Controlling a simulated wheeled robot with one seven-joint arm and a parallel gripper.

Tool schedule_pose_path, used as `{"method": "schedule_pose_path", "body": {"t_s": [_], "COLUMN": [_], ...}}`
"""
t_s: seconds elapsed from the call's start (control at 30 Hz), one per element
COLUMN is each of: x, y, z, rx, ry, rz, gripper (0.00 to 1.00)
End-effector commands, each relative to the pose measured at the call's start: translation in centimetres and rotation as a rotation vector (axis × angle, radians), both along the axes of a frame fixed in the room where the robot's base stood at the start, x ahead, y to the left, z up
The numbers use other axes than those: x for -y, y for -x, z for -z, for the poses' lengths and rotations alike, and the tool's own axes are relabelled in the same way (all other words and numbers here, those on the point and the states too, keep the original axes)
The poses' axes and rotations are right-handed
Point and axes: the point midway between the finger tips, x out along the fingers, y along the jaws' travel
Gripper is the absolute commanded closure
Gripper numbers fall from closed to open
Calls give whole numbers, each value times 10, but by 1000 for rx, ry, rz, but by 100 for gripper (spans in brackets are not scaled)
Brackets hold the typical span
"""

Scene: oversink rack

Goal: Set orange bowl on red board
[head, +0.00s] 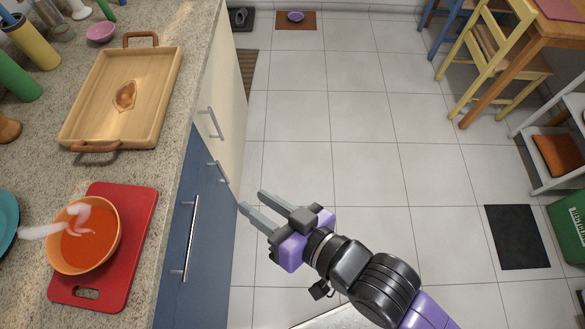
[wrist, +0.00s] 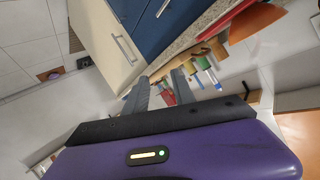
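The orange bowl (head: 112,246) sits upright on the red board (head: 136,222), on the counter at the lower left of the head view. It holds orange-red liquid, with a pale, whitish, curled shape over it that I cannot identify. The bowl covers the board's left middle part. In the wrist view, an orange shape (wrist: 256,20) beside a red edge (wrist: 222,20) at the top looks like the bowl and board. My gripper (head: 252,200) is open and empty, its fingers apart, over the floor to the right of the counter. Its fingers also show in the wrist view (wrist: 160,80).
A wooden tray (head: 150,90) with a brown item stands farther back on the counter. A pink bowl (head: 101,32), bottles and a teal plate (head: 8,222) line the left side. Blue cabinet fronts (head: 183,235) face the gripper. The tiled floor (head: 340,130) is mostly clear.

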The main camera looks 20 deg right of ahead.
Motion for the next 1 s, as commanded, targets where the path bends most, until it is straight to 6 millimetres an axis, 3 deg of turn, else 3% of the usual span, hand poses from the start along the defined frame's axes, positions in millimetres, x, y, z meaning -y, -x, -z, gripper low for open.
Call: {"method": "schedule_pose_path", "body": {"t_s": [0.03, 0.2, 0.4, 0.53, 0.7, 1.0], "x": [25, 90, 145, 163, 172, 174], "y": [13, 56, 118, 151, 175, 179], "z": [9, 17, 8, -5, -18, -21], "rx": [5, 60, 112, 137, 155, 163], "ry": [27, 115, 228, 290, 336, 345], "rz": [44, 168, 293, 348, 384, 391], "gripper": [69, 69, 69, 69, 69, 69]}}
